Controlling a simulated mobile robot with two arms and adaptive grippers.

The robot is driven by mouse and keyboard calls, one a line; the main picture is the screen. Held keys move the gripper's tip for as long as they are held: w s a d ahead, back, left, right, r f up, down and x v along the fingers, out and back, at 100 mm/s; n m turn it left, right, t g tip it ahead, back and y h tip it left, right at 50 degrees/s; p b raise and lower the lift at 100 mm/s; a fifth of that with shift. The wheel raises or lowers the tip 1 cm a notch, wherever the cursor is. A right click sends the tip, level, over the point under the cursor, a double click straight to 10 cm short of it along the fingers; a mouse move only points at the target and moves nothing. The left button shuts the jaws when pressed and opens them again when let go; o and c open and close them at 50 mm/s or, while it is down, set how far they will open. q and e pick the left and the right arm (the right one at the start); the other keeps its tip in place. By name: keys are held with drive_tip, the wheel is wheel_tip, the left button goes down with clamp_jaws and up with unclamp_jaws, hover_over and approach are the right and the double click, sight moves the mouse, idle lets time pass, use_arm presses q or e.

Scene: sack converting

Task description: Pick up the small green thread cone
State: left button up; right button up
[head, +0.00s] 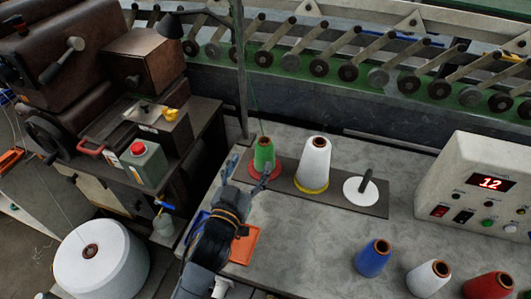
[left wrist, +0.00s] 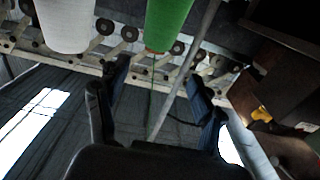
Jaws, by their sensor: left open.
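The small green thread cone (head: 264,154) stands upright on a red disc on a dark plate at the back left of the grey table. Its green side also shows at the top of the left wrist view (left wrist: 168,22), with its thread hanging across the view. My left gripper (head: 247,171) is open and empty, just in front of the cone. In the left wrist view its fingers (left wrist: 158,78) are spread apart, and the cone shows beyond their tips. In the head view the right finger partly overlaps the red disc; I cannot tell whether it touches. My right gripper is not in view.
A larger white cone (head: 314,163) on a yellow base stands right of the green one, then an empty spindle (head: 366,182). A pole (head: 240,75) rises behind left. Blue (head: 372,259), white and red cones line the front right. An orange tray (head: 246,246) lies beside my arm.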

sight(262, 147)
use_arm(q)
drive_tip(key=x, duration=0.4)
drive_tip(key=shift+w+d, duration=0.15)
drive_tip(key=shift+w, duration=0.15)
drive_tip(key=shift+d+p+x, duration=0.15)
drive_tip(key=shift+p+x, duration=0.1)
drive_tip(key=shift+x, duration=1.05)
drive_tip(key=shift+d+p+x, duration=0.2)
drive_tip(key=shift+x, duration=1.1)
drive_tip(key=shift+s+f, duration=0.15)
clamp_jaws()
